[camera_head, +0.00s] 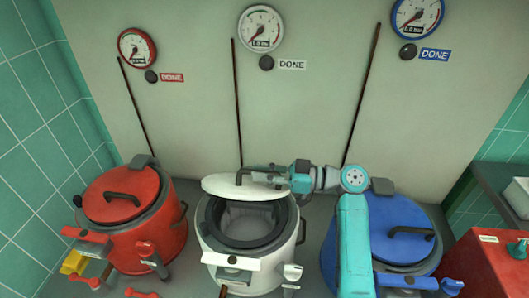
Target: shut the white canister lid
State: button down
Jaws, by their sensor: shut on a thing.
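The white canister (230,258) stands in the middle, between a red and a blue one. Its dark inside shows below the lid. The white lid (222,186) is tilted up at the back of the opening, and a dark handle (247,172) shows on it. My gripper (276,179) reaches in from the right at the lid's upper side and is shut on the handle. The fingertips are small here and partly merge with the handle. My teal arm passes in front of the blue canister.
The red canister (153,235) at left and the blue canister (412,220) at right have their lids down. Three gauges hang on the wall behind. A red box (480,268) and a dark counter (500,185) stand at the right edge.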

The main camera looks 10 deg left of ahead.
aim_at(241, 186)
jog(key=s+f+n, duration=0.2)
jog(key=f, duration=0.1)
jog(key=shift+s+f, duration=0.15)
jog(key=shift+s, duration=0.05)
jog(key=shift+s+f, duration=0.3)
jog(key=shift+f, duration=0.3)
jog(key=shift+s+f, duration=0.25)
jog(key=shift+f, duration=0.35)
jog(key=c, duration=1.1)
grip_release()
jog(key=shift+c, duration=0.2)
notch_tip(241, 186, up, 10)
